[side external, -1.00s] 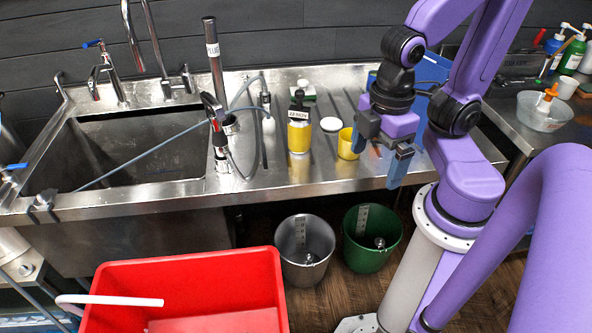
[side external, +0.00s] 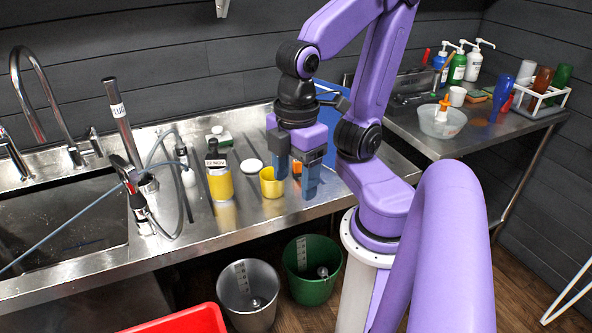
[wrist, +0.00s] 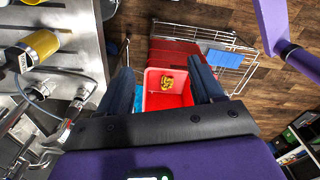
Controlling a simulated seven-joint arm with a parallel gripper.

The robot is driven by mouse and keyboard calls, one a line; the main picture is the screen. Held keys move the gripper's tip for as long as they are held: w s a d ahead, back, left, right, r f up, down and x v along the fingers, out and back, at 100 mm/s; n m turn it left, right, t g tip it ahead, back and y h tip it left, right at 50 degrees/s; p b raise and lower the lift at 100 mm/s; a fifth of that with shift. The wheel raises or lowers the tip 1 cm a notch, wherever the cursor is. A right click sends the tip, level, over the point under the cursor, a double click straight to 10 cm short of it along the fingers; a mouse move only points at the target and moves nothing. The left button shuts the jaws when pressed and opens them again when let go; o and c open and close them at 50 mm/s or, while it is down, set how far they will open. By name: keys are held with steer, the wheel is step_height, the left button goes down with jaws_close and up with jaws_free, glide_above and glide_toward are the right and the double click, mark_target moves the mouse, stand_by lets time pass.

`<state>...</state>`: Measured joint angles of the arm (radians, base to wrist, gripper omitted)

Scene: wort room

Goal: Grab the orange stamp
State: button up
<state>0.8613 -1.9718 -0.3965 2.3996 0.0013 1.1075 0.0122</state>
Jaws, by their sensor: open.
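A small orange patch (side external: 296,168) shows between and behind my gripper's fingers on the steel counter in the side view. It is mostly hidden, and I cannot tell if it is the stamp. Another orange object (side external: 444,103) with an upright handle stands in a clear bowl (side external: 428,122) on the right-hand bench; its kind is unclear. My gripper (side external: 296,178) is open, pointing down beside the yellow cup (side external: 268,187) near the counter's front edge.
A yellow labelled bottle (side external: 220,186), a white round lid (side external: 251,166) and a green-white block (side external: 218,138) stand left of the cup. A sink and hoses lie further left. Metal (side external: 249,308) and green (side external: 312,285) buckets stand below. A red bin (wrist: 153,101) shows in the wrist view.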

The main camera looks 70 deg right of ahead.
steer(key=w+m+t, duration=0.3)
steer(key=w+m, duration=0.4)
steer(key=w, duration=1.1)
steer(key=w+d+m+t, duration=0.2)
steer(key=w+d+m, duration=0.2)
steer(key=w, duration=0.3)
steer(key=m+t+h, duration=0.2)
steer(key=m+h, duration=0.9)
steer(key=m, duration=0.2)
glide_above(297, 165)
steer(key=s+a, duration=0.4)
step_height(297, 165, down, 17)
steer(key=shift+w+a+f, duration=0.1)
steer(key=shift+w, duration=0.05)
steer(key=shift+f, duration=0.7)
steer(key=shift+x, duration=3.8)
